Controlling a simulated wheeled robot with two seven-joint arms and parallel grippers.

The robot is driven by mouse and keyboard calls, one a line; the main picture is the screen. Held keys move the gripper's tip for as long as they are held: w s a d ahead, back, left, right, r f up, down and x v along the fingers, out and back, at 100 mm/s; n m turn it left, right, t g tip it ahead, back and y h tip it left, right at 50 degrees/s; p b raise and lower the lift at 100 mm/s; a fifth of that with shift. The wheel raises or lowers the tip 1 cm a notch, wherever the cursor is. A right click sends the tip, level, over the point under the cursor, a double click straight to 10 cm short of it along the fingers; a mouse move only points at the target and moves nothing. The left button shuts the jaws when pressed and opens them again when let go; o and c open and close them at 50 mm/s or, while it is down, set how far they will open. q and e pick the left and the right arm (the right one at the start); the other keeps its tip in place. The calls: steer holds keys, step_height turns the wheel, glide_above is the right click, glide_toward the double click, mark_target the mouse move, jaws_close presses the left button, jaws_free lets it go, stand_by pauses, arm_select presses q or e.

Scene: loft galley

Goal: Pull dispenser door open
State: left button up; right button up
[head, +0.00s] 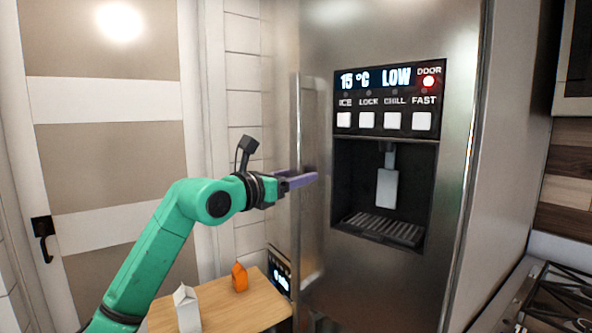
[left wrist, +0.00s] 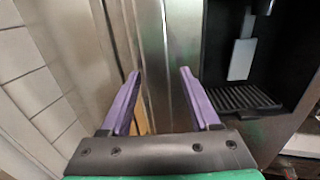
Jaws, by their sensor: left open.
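The dispenser door (head: 390,285) is a brushed steel fridge door with a dark dispenser niche and a display panel (head: 390,97). A long upright bar handle (head: 297,110) runs along its left side. My left gripper (head: 314,177), with purple fingers on a green arm, is at the handle's mid-height. In the left wrist view its fingers (left wrist: 160,73) are apart, with nothing gripped. An upright metal strip shows between the fingertips there; I cannot tell whether the handle is between the fingers or beyond them. My right gripper is in neither view.
A wooden surface (head: 218,303) at the lower left holds a white carton (head: 187,308) and an orange carton (head: 239,277), below my left arm. A cooktop (head: 555,300) is at the lower right. A panelled door (head: 105,150) with a black handle stands at the left.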

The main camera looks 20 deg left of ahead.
arm_select(q)
steer(key=shift+a, duration=0.15)
steer(key=shift+c, duration=0.3)
jaws_close()
stand_by(1.0)
